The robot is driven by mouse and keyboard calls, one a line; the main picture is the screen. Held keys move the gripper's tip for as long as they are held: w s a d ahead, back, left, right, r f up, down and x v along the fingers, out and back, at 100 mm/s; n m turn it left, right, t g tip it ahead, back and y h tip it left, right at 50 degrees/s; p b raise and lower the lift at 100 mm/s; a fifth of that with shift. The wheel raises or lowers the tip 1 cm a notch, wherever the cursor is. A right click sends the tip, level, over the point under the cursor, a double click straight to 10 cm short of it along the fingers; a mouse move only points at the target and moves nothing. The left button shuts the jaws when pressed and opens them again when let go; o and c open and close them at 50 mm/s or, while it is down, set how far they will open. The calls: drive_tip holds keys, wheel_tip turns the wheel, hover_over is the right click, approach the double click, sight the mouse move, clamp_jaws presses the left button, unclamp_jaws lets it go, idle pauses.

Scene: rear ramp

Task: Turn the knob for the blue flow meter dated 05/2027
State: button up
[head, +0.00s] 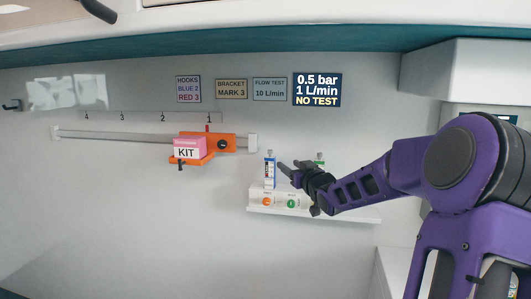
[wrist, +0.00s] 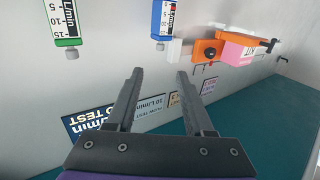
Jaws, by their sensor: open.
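The blue flow meter (head: 269,171) stands upright on the wall above a white shelf in the head view. A small grey knob-like piece (head: 270,153) tops it. In the wrist view, which is upside down, the meter (wrist: 164,18) is at the top edge with its grey end piece (wrist: 160,46) pointing down. A green flow meter (wrist: 64,22) is beside it; my gripper mostly hides it in the head view. No date is readable. My gripper (wrist: 160,74) is open and empty, its fingertips close to the blue meter's grey piece, apparently not touching.
The white shelf (head: 340,217) holds white items with orange and green round marks. A rail (head: 110,136) with an orange bracket (head: 195,158) and pink kit box (head: 187,147) is left of the meters. Signs, including a dark one (head: 317,89), hang above. A cabinet overhangs at upper right.

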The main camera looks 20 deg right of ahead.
sight(271, 152)
drive_tip(key=w, duration=0.8)
drive_tip(key=w+p, duration=0.1)
drive_tip(key=w, duration=0.7)
drive_tip(key=shift+w+d, duration=0.2)
drive_tip(key=shift+w, duration=0.05)
clamp_jaws()
